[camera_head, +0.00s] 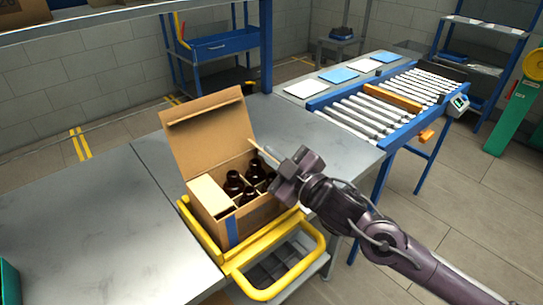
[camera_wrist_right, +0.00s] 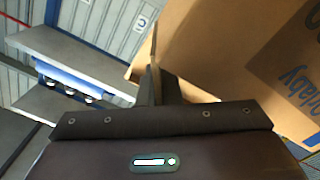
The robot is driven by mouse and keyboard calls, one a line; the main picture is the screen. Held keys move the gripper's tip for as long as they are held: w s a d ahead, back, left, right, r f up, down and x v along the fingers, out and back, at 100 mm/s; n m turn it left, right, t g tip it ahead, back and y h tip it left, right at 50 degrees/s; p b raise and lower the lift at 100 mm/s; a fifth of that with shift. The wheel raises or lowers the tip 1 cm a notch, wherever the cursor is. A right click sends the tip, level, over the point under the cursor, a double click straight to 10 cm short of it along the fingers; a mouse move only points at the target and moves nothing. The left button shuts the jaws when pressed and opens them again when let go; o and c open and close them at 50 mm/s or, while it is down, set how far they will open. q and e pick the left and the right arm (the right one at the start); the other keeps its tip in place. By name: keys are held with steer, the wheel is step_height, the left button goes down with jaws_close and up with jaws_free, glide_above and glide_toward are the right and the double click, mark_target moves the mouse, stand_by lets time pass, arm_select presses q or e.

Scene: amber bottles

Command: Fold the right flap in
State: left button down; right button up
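The open cardboard box (camera_head: 250,217) holds several dark amber bottles (camera_head: 234,184) between dividers. Its large back flap (camera_head: 208,131) stands up, and a pale flap (camera_head: 208,196) lies over the left part of the opening. The right flap (camera_head: 265,155) shows as a thin edge at the right side, partly hidden by my right gripper (camera_head: 276,168). That gripper is beside the box's right rim, its fingers close together. In the right wrist view, the fingers (camera_wrist_right: 158,86) point at a cardboard edge; whether they touch it is unclear. My left gripper is not in view.
The box sits in a yellow frame (camera_head: 317,243) with a looped handle at the front. A metal table (camera_head: 95,225) lies left. A roller conveyor (camera_head: 370,110) and several blue and white sheets (camera_head: 338,75) are at the back right.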

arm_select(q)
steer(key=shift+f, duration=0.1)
arm_select(e)
jaws_close()
steer(key=shift+a+f+n+b, duration=0.1)
steer(key=shift+f+n+b, duration=0.1)
steer(key=shift+n+b, duration=0.15)
steer(key=n, duration=0.1)
steer(key=n+b, duration=0.1)
steer(key=f+n+b, duration=0.1)
steer(key=shift+s+a, duration=0.3)
steer(key=shift+a, duration=0.05)
steer(key=shift+r+n, duration=0.1)
steer(key=shift+n, duration=0.15)
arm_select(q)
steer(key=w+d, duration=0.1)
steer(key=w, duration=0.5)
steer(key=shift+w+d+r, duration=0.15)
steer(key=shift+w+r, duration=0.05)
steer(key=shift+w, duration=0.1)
arm_select(e)
steer(key=o, duration=0.5)
jaws_free()
steer(key=shift+o, duration=0.3)
